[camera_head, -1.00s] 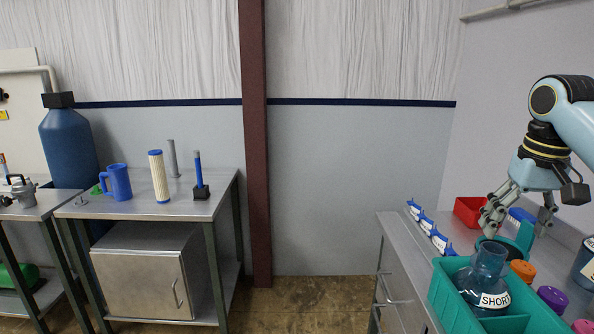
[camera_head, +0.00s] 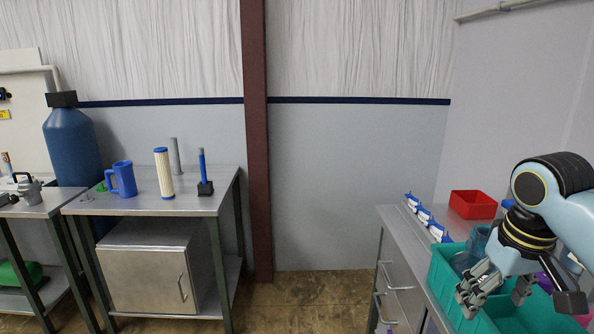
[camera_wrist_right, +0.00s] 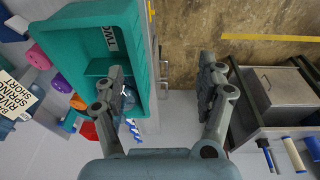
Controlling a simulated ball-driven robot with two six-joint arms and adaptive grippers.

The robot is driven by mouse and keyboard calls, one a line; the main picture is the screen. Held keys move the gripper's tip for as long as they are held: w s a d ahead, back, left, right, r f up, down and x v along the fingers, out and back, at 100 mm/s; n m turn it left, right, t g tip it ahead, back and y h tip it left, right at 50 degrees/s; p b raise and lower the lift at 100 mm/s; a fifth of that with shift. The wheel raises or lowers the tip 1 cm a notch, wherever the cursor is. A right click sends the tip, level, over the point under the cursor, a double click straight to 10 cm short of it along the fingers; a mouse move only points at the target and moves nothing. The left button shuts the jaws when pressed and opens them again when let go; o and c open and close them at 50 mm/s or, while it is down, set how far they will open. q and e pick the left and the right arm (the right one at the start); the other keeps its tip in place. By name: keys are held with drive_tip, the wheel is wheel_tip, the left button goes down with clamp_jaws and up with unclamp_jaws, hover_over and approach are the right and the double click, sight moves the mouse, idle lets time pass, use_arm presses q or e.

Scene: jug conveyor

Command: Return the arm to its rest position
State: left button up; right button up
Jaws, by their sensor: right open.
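My right gripper (camera_head: 492,294) is open and hangs over the teal crate at the right. The right wrist view shows its two fingers (camera_wrist_right: 162,75) wide apart with nothing between them, only bench edge and floor beyond. A clear blue jug (camera_head: 477,243) stands in the far part of the crate, partly hidden behind my right wrist. A bit of it shows behind a finger in the right wrist view (camera_wrist_right: 130,97). My left gripper is in neither view.
The teal crate (camera_head: 441,284) sits on the right bench, with a red bin (camera_head: 473,204) and several blue-and-white items (camera_head: 425,216) beyond it. The floor (camera_head: 315,300) between benches is clear.

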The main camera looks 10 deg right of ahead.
drive_tip(key=s+a+f+n+t, duration=0.1)
drive_tip(key=s+a, duration=0.3)
drive_tip(key=s, duration=0.6)
drive_tip(key=s+a+f+n+t, duration=0.1)
drive_tip(key=s+a, duration=0.4)
drive_tip(key=s, duration=0.5)
drive_tip(key=s+d+f+g+b, duration=0.15)
drive_tip(key=f+b, duration=0.55)
drive_tip(key=f, duration=1.4)
drive_tip(key=s+d+f+b, duration=0.15)
drive_tip(key=f+b, duration=0.55)
drive_tip(key=f, duration=1.4)
use_arm(q)
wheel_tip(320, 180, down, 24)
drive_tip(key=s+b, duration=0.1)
drive_tip(key=b, duration=0.9)
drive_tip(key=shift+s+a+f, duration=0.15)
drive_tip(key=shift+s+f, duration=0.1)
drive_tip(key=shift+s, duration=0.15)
use_arm(e)
drive_tip(key=s+f, duration=0.8)
drive_tip(key=f, duration=0.4)
drive_tip(key=s+f+g, duration=0.1)
drive_tip(key=s+f, duration=0.8)
drive_tip(key=f, duration=0.4)
drive_tip(key=shift+s+d, duration=0.15)
drive_tip(key=shift+d, duration=0.3)
